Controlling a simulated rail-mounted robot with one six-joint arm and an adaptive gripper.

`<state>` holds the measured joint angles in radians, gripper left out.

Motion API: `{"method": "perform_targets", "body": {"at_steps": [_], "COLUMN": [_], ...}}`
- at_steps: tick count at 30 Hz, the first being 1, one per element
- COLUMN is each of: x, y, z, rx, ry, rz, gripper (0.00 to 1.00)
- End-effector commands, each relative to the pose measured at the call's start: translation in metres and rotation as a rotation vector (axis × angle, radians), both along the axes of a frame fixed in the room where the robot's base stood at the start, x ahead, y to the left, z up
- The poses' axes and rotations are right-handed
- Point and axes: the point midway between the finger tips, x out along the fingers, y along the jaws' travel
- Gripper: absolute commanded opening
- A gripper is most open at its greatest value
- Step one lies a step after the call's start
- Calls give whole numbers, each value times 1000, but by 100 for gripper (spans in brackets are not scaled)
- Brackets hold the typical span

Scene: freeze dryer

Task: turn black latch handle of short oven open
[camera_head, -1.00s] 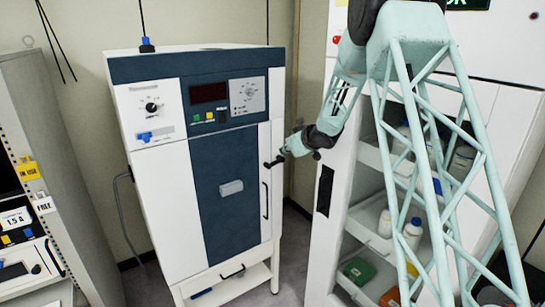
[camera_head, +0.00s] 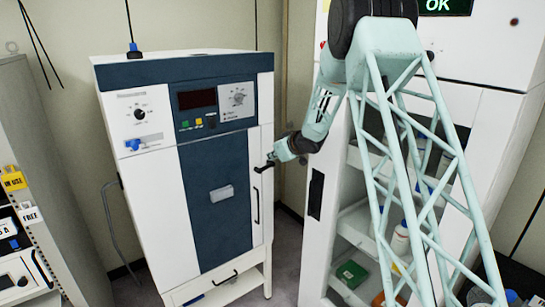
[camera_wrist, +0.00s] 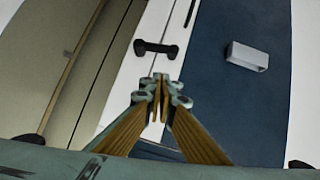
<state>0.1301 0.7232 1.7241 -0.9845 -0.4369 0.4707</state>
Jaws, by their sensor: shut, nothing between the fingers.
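The short oven (camera_head: 160,225) is a white cabinet with a dark blue front panel, left of centre in the head view. Its black latch handle (camera_head: 263,168) is on the right edge of the front. In the wrist view the latch handle (camera_wrist: 156,48) lies roughly level across a white strip, just beyond the fingertips. My gripper (camera_head: 272,159) is beside the latch at its upper right. In the wrist view my gripper (camera_wrist: 160,78) has its fingertips together with nothing between them. A small gap shows between the fingertips and the latch; contact cannot be told from the head view.
A black vertical door handle (camera_head: 256,205) sits below the latch. A white cabinet (camera_head: 317,215) with open shelves of bottles stands close on the right. A grey rack (camera_head: 50,150) stands on the left. A narrow strip of floor shows between oven and cabinet.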

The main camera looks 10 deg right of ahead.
Motion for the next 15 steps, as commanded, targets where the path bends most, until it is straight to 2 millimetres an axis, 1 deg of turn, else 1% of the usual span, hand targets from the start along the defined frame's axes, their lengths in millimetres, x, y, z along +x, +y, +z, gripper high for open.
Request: {"method": "perform_targets", "body": {"at_steps": [15], "x": [39], "y": [13], "z": [-26], "rx": [0], "ry": [-1], "rz": [2], "gripper": [0]}}
